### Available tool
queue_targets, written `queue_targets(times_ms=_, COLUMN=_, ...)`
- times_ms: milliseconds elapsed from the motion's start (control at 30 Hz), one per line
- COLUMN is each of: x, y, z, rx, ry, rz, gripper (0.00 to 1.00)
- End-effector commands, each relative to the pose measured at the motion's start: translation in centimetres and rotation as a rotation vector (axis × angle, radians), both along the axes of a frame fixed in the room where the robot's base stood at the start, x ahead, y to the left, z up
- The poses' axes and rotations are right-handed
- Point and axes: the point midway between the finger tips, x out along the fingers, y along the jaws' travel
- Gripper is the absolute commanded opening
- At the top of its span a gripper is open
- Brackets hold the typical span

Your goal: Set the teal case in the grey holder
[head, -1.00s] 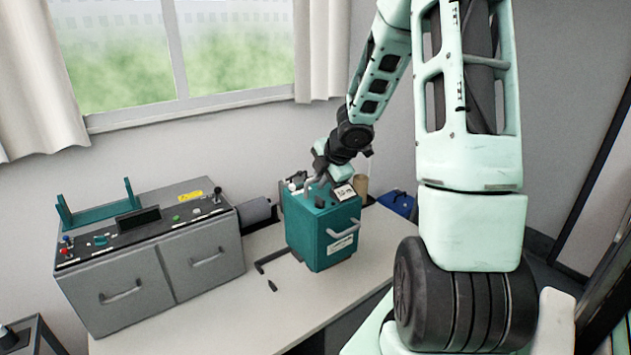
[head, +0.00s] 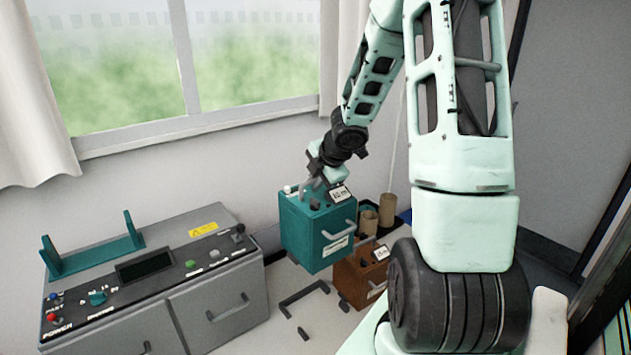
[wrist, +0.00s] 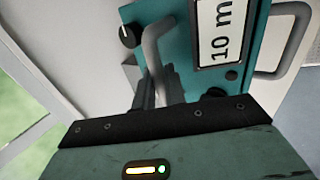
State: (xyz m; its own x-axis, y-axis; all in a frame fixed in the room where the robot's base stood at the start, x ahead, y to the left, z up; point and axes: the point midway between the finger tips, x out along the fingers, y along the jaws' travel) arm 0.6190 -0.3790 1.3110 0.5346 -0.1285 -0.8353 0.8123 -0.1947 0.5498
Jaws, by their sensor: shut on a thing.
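The teal case (head: 318,228) hangs from my gripper (head: 316,182), which is shut on the grey handle on its top. In the wrist view the dark fingers of my gripper (wrist: 157,95) close around that handle, beside a "10 m" label and a black knob on the teal case (wrist: 180,72). The case looks roughly upright and held above the table. Low dark grey corner brackets (head: 304,292), which look like the grey holder, lie on the table below it. The area between them looks empty, though the case may hide part of it.
A brown case (head: 359,282) stands on the table close to the right of the teal case. Brown cylinders (head: 386,211) stand behind it. A grey machine (head: 215,295) with knobs, a screen and a teal cradle (head: 95,250) on top stands at left.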

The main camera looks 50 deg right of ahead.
Motion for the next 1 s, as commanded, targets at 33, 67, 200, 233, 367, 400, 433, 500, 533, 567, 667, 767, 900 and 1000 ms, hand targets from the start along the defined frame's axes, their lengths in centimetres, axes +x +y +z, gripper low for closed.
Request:
queue_targets(times_ms=33, x=0.1, y=0.0, z=0.1, rx=-0.001, ry=-0.003, rz=0.0, gripper=0.0)
queue_targets(times_ms=67, x=0.1, y=0.0, z=0.1, rx=0.0, ry=-0.002, rz=0.0, gripper=0.0)
queue_targets(times_ms=200, x=0.1, y=0.1, z=-0.5, rx=0.005, ry=0.0, rz=0.002, gripper=0.0)
queue_targets(times_ms=233, x=0.1, y=0.2, z=-0.7, rx=0.006, ry=0.001, rz=0.002, gripper=0.0)
queue_targets(times_ms=367, x=0.1, y=0.2, z=-1.7, rx=0.01, ry=0.002, rz=0.004, gripper=0.0)
queue_targets(times_ms=400, x=0.1, y=0.3, z=-2.0, rx=0.008, ry=0.0, rz=0.004, gripper=0.0)
queue_targets(times_ms=433, x=0.1, y=0.2, z=-2.2, rx=0.007, ry=-0.001, rz=0.004, gripper=0.0)
queue_targets(times_ms=500, x=0.1, y=0.1, z=-2.7, rx=0.0, ry=-0.001, rz=0.001, gripper=0.0)
queue_targets(times_ms=533, x=0.1, y=0.1, z=-3.1, rx=0.0, ry=-0.002, rz=0.001, gripper=0.0)
queue_targets(times_ms=567, x=0.1, y=0.1, z=-3.4, rx=0.002, ry=-0.002, rz=0.002, gripper=0.0)
queue_targets(times_ms=667, x=0.1, y=0.1, z=-4.4, rx=0.004, ry=-0.002, rz=0.003, gripper=0.0)
queue_targets(times_ms=767, x=0.1, y=0.1, z=-5.3, rx=0.001, ry=-0.002, rz=0.002, gripper=0.0)
queue_targets(times_ms=900, x=0.1, y=0.0, z=-7.0, rx=-0.003, ry=-0.005, rz=0.0, gripper=0.0)
queue_targets(times_ms=1000, x=0.1, y=0.0, z=-8.0, rx=-0.003, ry=-0.005, rz=0.0, gripper=0.0)
